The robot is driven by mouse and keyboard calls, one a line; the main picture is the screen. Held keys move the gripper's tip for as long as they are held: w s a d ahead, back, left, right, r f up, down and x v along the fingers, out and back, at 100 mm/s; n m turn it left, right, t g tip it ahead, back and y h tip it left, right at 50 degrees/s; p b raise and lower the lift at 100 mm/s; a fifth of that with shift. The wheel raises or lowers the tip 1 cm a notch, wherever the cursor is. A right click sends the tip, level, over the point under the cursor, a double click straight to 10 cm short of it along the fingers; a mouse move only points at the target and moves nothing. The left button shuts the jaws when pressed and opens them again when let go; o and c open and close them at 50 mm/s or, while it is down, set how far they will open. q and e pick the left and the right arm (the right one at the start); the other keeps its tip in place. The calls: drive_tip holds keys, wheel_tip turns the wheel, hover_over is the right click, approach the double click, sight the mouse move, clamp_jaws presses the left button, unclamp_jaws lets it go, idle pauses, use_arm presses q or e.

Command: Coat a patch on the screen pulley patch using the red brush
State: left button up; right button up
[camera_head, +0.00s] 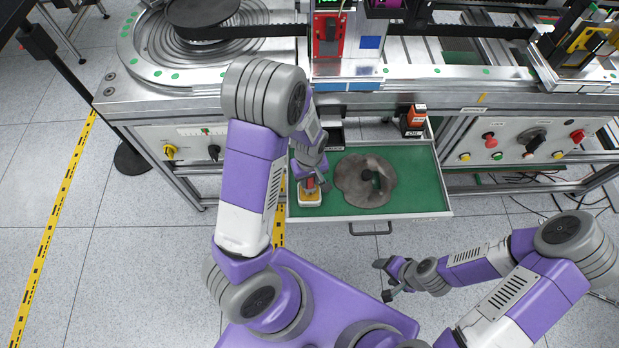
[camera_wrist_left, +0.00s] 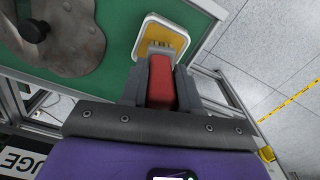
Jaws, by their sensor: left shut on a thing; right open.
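My left gripper (camera_head: 308,180) is shut on the red brush (camera_wrist_left: 161,82). It holds the brush pointing down at a small white tray (camera_head: 310,203) with a yellow inside, at the left of the green drawer. In the left wrist view the bristle end is over the yellow area of the tray (camera_wrist_left: 150,20); I cannot tell if it touches. A grey, irregular flat patch (camera_head: 352,178) with a dark knob lies right of the tray; it also shows in the left wrist view (camera_wrist_left: 70,50). My right gripper (camera_head: 385,280) is open and empty, in front of the drawer.
The open drawer (camera_head: 425,195) has raised metal edges and a front handle (camera_head: 370,230). An orange and black box (camera_head: 413,121) and a dark box (camera_head: 335,136) stand at its back. The machine bench (camera_head: 180,85) rises behind. The drawer's right part is clear.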

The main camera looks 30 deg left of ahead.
use_arm(q)
drive_tip(key=shift+f+b, duration=0.4)
drive_tip(key=shift+f, duration=0.15)
idle(0.4)
idle(1.0)
wheel_tip(320, 180, up, 7)
drive_tip(key=p, duration=0.6)
drive_tip(key=shift+p, duration=0.4)
idle(0.5)
